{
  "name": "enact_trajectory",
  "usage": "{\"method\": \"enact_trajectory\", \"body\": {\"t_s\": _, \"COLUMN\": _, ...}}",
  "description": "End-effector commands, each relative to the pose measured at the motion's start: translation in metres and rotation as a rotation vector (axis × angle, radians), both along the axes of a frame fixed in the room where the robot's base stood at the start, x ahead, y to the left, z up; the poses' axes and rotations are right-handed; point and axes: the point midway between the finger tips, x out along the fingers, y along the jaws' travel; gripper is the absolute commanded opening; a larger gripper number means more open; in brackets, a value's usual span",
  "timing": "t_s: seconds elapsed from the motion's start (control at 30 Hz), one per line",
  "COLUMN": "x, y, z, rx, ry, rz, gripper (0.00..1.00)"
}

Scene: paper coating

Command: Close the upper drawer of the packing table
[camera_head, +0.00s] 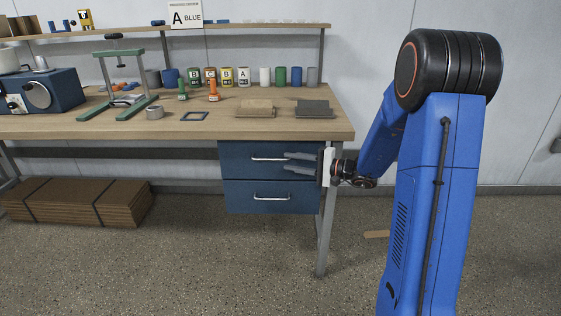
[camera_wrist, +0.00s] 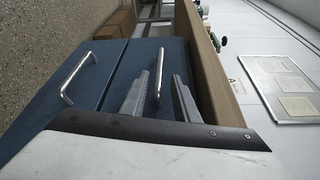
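The packing table (camera_head: 130,126) has two blue drawers under its right end. The upper drawer (camera_head: 236,168) has a silver bar handle (camera_head: 265,159); I cannot tell for sure whether its front stands out from the table. The lower drawer (camera_head: 240,203) below it has a similar handle (camera_head: 272,198). My gripper (camera_head: 285,162) comes in from the right, in front of the upper drawer. In the wrist view the upper handle (camera_wrist: 158,78) lies between the two open fingers of my gripper (camera_wrist: 161,76), with a gap on each side. The fingers hide part of the drawer front.
The table leg (camera_head: 325,230) stands just right of the drawers. Flat cardboard (camera_head: 75,202) is stacked on the floor at the left. Cups, stamps and a green frame (camera_head: 140,65) stand on the tabletop. The floor in front of the drawers is clear.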

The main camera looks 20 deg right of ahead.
Motion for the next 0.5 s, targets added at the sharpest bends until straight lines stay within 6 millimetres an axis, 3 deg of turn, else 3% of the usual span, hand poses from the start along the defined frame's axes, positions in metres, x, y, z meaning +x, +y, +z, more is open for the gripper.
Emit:
{"method": "enact_trajectory", "body": {"t_s": 0.23, "x": -0.028, "y": -0.035, "z": 0.004, "rx": 0.000, "ry": 0.000, "rz": -0.005, "gripper": 0.28}}
{"method": "enact_trajectory", "body": {"t_s": 0.5, "x": -0.049, "y": -0.061, "z": 0.006, "rx": 0.000, "ry": 0.001, "rz": -0.003, "gripper": 0.28}}
